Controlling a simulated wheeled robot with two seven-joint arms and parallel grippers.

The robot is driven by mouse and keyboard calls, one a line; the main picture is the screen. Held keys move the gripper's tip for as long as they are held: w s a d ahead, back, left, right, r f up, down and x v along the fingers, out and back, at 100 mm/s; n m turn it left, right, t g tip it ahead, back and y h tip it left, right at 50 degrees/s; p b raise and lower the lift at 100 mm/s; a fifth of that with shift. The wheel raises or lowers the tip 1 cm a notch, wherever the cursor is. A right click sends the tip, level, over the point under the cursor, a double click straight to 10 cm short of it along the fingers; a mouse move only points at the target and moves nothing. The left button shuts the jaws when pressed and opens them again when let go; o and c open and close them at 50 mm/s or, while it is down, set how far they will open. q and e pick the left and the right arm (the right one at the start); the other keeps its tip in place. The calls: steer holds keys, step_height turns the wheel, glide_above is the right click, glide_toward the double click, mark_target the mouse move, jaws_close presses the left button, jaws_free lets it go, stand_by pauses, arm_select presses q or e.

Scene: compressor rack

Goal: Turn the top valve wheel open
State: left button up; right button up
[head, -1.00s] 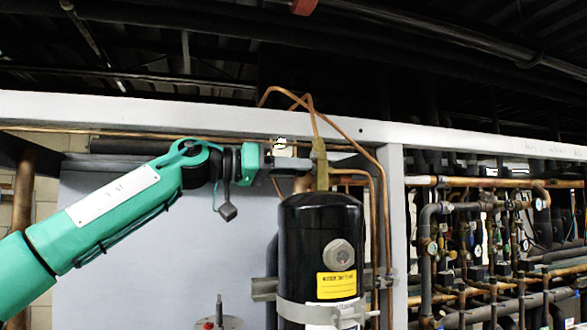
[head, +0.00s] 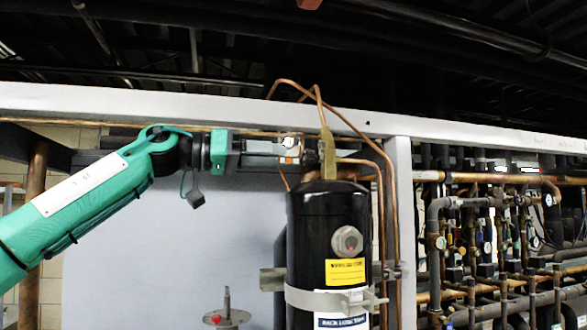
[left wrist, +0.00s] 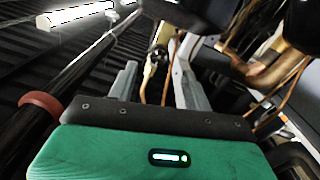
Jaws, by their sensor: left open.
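My left gripper (head: 305,155) reaches in from the left, high beside the black cylinder's top. In the left wrist view its two grey fingers (left wrist: 158,80) stand apart with nothing held between them. A yellowish valve fitting (head: 327,150) rises above the cylinder, just right of the fingertips. My right gripper is not in view.
The black cylinder (head: 330,235) is strapped in front of a pale panel (head: 150,240). Thin copper tubes (head: 385,200) loop close to the fitting. A white beam (head: 200,108) crosses just above my gripper. Dense pipework (head: 500,240) fills the right side.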

arm_select(q)
steer(key=b+v, duration=0.1)
steer(key=v, duration=0.6)
steer(key=shift+b, duration=0.35)
